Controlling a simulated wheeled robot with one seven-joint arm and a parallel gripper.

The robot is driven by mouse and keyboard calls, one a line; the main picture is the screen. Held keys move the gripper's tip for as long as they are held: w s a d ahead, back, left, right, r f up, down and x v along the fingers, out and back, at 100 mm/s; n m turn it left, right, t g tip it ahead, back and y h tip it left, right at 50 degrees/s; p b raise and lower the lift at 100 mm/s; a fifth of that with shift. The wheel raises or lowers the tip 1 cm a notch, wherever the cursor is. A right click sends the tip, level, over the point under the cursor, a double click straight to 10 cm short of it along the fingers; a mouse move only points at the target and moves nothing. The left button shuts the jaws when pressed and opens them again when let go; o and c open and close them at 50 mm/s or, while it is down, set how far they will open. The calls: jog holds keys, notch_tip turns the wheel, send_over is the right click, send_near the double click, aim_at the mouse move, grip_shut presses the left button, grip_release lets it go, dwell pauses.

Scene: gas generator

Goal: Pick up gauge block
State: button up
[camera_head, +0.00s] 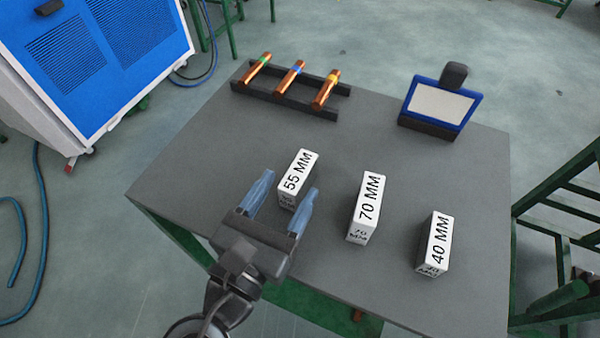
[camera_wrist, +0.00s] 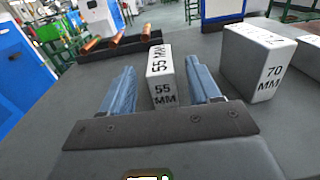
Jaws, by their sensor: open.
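Three white gauge blocks stand on the grey table: one marked 55 MM (camera_head: 297,179), one marked 70 MM (camera_head: 366,207) and one marked 40 MM (camera_head: 435,244). My gripper (camera_head: 286,193) is open, with its two blue fingers apart and nothing held. The 55 MM block is just ahead of the fingers and lies in line with the gap between them. In the wrist view the 55 MM block (camera_wrist: 163,76) shows between the fingers (camera_wrist: 164,85), and the 70 MM block (camera_wrist: 258,62) is to the right. I cannot tell how far the fingertips reach along the 55 MM block's sides.
A dark rack (camera_head: 285,101) with three copper cylinders stands at the table's back left. A blue-framed display (camera_head: 441,103) stands at the back right. The table (camera_head: 210,150) is clear left of the gripper. A green frame (camera_head: 560,235) stands beyond its right edge.

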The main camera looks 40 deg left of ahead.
aim_at(310, 153)
jog(key=x, duration=0.4)
jog(key=shift+w, duration=0.35)
grip_shut()
